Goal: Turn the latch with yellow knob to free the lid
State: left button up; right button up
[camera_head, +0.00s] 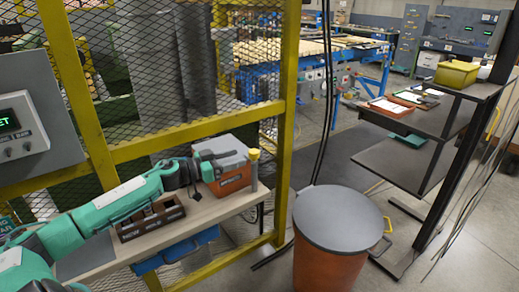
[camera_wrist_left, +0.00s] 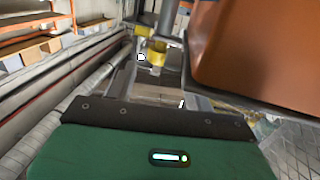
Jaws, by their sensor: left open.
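The orange box (camera_head: 236,181) with a grey lid (camera_head: 222,149) stands at the far right end of the bench. In the left wrist view the yellow knob (camera_wrist_left: 157,50) shows ahead of my fingers, beside the orange box wall (camera_wrist_left: 252,45). My left gripper (camera_head: 207,168) is at the box's left side in the head view, partly overlapping it. It is open and empty; contact with the box cannot be told. My right gripper is not in view.
A dark brown divided tray (camera_head: 150,219) lies on the bench (camera_head: 205,211) below my left arm. A yellow-framed mesh fence (camera_head: 190,131) runs behind the bench. A large orange drum with a grey top (camera_head: 338,213) stands on the floor to the right. Dark shelves (camera_head: 408,165) stand farther right.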

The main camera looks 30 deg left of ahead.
aim_at(254, 151)
pick_arm(q)
jog(key=shift+w, duration=0.2)
jog(key=shift+p+x, duration=1)
jog(key=shift+x, duration=2.45)
jog(key=shift+s+d, duration=0.1)
jog(key=shift+d, duration=0.1)
jog(key=shift+r, duration=0.1)
jog(key=shift+c, duration=1.1)
jog(key=c, duration=0.7)
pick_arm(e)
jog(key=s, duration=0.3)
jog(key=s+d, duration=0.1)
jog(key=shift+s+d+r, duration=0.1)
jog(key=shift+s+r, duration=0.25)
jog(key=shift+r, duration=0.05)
